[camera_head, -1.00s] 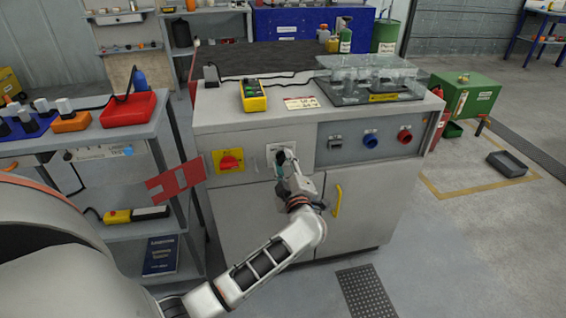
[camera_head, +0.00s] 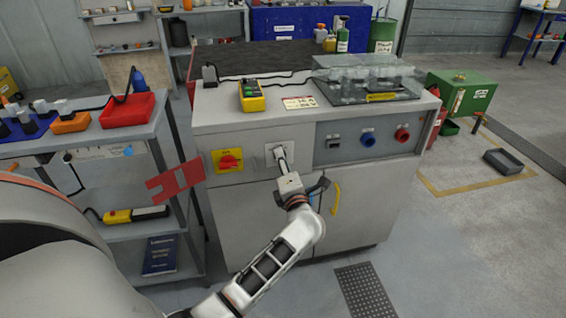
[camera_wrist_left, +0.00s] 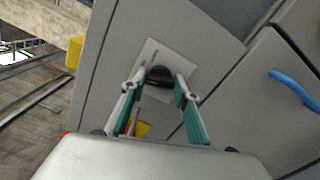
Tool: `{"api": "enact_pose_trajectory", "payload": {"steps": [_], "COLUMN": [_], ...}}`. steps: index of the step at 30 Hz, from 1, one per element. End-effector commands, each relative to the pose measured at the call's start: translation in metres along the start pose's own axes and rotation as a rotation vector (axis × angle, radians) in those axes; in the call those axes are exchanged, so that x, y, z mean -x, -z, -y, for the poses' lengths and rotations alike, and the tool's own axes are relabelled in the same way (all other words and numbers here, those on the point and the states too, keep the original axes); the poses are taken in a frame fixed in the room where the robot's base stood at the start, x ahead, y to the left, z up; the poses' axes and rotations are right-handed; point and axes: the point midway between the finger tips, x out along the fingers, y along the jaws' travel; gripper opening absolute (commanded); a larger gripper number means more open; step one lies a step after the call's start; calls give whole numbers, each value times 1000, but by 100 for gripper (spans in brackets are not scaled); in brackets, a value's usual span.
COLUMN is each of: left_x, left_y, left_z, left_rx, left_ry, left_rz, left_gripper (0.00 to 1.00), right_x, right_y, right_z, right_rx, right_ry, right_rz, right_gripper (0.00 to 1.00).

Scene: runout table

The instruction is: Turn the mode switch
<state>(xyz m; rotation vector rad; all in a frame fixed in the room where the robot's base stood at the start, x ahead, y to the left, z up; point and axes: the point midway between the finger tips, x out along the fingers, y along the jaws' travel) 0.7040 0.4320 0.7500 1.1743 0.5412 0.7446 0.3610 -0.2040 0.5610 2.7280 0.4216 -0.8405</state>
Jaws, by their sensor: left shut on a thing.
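The mode switch is a dark knob (camera_wrist_left: 160,75) on a pale square plate (camera_head: 270,154) on the front of the grey cabinet. My left gripper (camera_head: 281,156) reaches the plate from the front. In the left wrist view its two teal-and-grey fingers (camera_wrist_left: 159,80) stand on either side of the knob and are shut on it. In the head view the fingers largely hide the knob. My right gripper is not in view.
A yellow plate with a red rotary switch (camera_head: 228,161) is just left of the mode switch. A grey panel with a blue knob (camera_head: 368,139) and a red knob (camera_head: 402,135) is to the right. Below are a yellow handle (camera_head: 336,198) and a blue handle (camera_wrist_left: 294,88).

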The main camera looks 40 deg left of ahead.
Motion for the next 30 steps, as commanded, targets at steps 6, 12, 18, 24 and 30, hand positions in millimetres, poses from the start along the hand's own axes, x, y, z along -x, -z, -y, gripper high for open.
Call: {"api": "enact_pose_trajectory", "payload": {"steps": [6,12,18,24,30], "left_x": [1,1,1,1,1], "left_y": [1,1,1,1,1], "left_z": [4,3,3,2,2], "left_rx": [188,327,417,462,473], "left_ry": [4,4,4,3,3], "left_rz": [-1,-2,-2,-2,-2], "left_gripper": [9,9,9,9,9], "right_x": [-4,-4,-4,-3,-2], "right_y": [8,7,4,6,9], "right_z": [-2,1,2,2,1], "right_rx": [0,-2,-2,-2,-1], "right_ry": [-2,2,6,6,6], "right_rz": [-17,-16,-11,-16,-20], "right_gripper": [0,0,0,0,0]}}
